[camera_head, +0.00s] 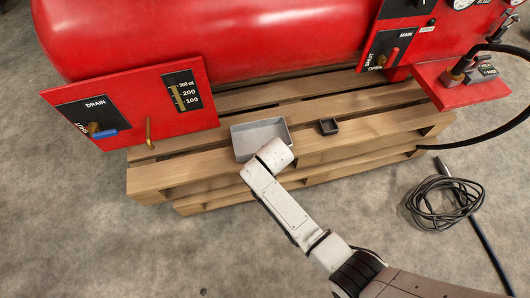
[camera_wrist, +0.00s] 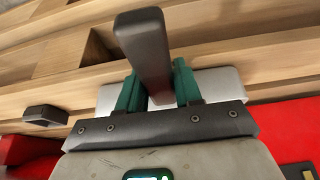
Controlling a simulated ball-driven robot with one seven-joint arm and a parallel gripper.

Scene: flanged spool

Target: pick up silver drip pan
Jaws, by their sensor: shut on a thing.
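The silver drip pan (camera_head: 258,136) is a shallow grey rectangular tray. In the head view it is at the front edge of the wooden pallet, and my wrist covers its lower right corner. In the wrist view light grey parts of the pan (camera_wrist: 218,84) show on both sides of my gripper (camera_wrist: 158,72). Its green fingers are closed on a dark grey bar-shaped part between them, which appears to belong to the pan. How the bar joins the pan is hidden. I cannot tell whether the pan touches the pallet.
A small dark square tray (camera_head: 328,126) sits on the pallet (camera_head: 385,129) to the right of the pan. The red tank (camera_head: 200,35) and drain panel (camera_head: 137,105) stand behind and left. A coiled black hose (camera_head: 445,196) lies on the floor at right.

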